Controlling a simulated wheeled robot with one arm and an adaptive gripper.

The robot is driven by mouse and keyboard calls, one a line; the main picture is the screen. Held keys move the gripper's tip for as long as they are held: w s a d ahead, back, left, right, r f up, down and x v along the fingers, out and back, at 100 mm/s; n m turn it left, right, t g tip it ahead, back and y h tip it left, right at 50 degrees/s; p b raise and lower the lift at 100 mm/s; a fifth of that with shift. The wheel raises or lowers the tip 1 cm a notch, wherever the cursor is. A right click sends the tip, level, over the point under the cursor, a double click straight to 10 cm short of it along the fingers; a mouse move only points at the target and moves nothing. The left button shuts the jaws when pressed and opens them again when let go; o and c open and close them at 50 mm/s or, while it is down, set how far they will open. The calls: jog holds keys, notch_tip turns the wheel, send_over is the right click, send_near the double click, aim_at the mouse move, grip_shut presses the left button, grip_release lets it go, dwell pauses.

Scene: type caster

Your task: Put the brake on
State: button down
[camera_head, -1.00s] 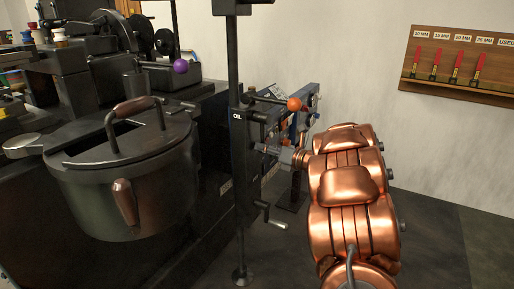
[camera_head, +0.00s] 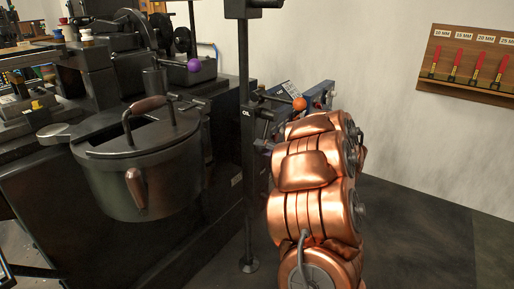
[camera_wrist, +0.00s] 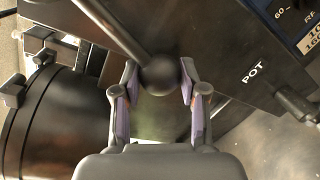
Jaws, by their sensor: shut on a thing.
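In the wrist view my gripper (camera_wrist: 158,88) is closed around a dark ball knob (camera_wrist: 160,74) at the end of a dark rod. The rod (camera_wrist: 112,26) runs up and left from the knob. The knob sits between the two fingertips. No label reading brake can be made out, so I cannot tell from lettering whether this lever is the brake. In the head view my copper-coloured arm hides my gripper and the held knob. An orange ball knob (camera_head: 299,104) and a purple ball knob (camera_head: 194,65) show on the machine there.
A label POT stands beside a dark handle (camera_wrist: 294,103) right of my gripper. A blue plate with numbers (camera_wrist: 299,20) is at the upper right. A dark lidded pot (camera_head: 143,172) and a vertical post (camera_head: 246,190) stand left of my arm. Floor at right is clear.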

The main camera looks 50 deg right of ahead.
jog(key=c, duration=0.6)
grip_release()
jog(key=shift+a, duration=0.1)
jog(key=shift+c, duration=0.2)
jog(key=shift+s, duration=0.1)
jog(key=s+r, duration=0.1)
jog(key=s, duration=1)
jog(key=shift+s+d+r, duration=0.2)
jog(key=shift+s+r, duration=0.05)
jog(key=shift+s, duration=0.15)
